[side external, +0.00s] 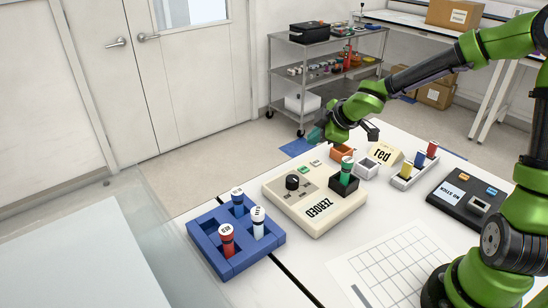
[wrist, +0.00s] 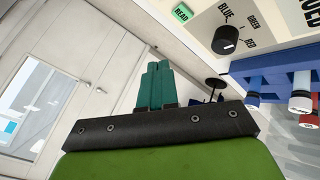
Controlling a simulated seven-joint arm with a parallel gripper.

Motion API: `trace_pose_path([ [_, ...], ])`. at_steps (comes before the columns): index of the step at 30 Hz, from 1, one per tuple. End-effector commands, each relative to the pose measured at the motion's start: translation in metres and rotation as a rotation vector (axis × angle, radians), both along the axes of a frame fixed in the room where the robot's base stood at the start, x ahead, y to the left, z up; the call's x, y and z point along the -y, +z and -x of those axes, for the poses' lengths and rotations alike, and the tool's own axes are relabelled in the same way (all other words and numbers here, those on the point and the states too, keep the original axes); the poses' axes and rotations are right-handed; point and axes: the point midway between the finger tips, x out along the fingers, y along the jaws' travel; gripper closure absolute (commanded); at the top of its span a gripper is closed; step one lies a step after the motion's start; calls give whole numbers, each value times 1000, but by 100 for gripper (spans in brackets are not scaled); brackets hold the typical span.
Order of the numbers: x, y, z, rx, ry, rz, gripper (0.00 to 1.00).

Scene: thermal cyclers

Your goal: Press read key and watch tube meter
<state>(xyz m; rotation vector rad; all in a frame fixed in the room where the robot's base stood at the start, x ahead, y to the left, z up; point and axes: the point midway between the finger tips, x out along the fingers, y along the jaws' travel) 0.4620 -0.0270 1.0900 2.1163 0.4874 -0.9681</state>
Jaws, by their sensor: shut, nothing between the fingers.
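A green-capped tube (side external: 346,168) stands in the meter's black well. My gripper (side external: 317,137) is behind and above the meter, apart from the key. Its teal fingers (wrist: 158,66) are together and empty.
A blue rack (side external: 232,262) with several capped tubes stands left of the meter. A gridded sheet lies in front.

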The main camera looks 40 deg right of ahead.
Motion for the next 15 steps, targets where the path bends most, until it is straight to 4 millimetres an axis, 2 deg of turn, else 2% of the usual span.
trace_pose_path([
  [6, -1, 8, -21, 85, 108, -36, 100],
  [15, -2, 10, -23, 99, 125, -39, 100],
])
